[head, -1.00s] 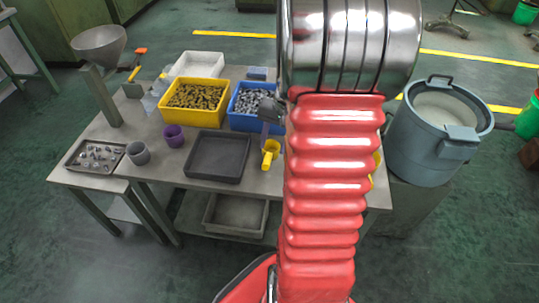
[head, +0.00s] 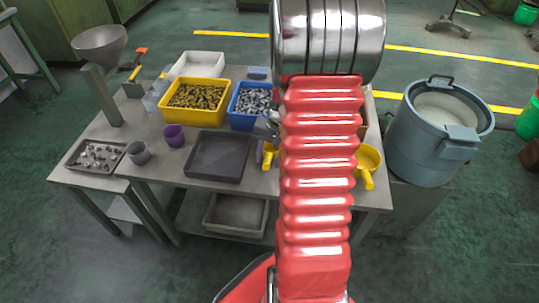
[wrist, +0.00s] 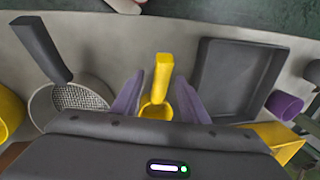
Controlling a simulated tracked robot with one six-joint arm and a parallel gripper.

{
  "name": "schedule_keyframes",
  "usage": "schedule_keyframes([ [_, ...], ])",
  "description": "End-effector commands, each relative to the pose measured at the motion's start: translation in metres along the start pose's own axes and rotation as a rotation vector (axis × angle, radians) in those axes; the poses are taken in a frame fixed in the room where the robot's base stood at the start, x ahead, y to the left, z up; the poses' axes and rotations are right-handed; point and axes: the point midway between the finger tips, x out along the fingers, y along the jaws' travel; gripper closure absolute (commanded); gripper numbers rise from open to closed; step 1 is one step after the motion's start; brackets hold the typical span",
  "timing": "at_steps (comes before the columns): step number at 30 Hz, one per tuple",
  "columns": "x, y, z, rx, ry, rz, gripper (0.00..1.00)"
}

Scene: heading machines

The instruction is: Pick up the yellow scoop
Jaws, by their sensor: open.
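The small yellow scoop (head: 269,155) stands on the table right of the dark tray, partly covered by my arm in the head view. In the wrist view the yellow scoop (wrist: 162,78) is centred, its handle pointing up the picture and its bowl nearer my gripper. My gripper (wrist: 158,92) is open, with one purple-grey finger on each side of the scoop and a visible gap to each. I cannot tell how far the fingertips are above the table. In the head view my gripper (head: 267,128) is mostly hidden behind my arm.
A sieve with a dark handle (wrist: 66,95) lies left of the scoop in the wrist view. The dark tray (wrist: 238,80) and a purple cup (wrist: 285,106) are to the right. A larger yellow vessel with a handle (head: 368,160) stands at the table's right. A blue bin (head: 243,122) stands behind.

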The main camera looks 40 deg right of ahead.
Motion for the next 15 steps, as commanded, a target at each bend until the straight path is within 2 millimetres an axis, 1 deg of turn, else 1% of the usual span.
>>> schedule_keyframes([
  [3, 0.013, 0.001, 0.0, 0.001, -0.001, 0.001, 0.6],
  [5, 0.016, 0.001, 0.0, 0.001, 0.0, 0.001, 0.6],
  [15, 0.018, 0.001, -0.001, 0.001, 0.002, 0.0, 0.6],
])
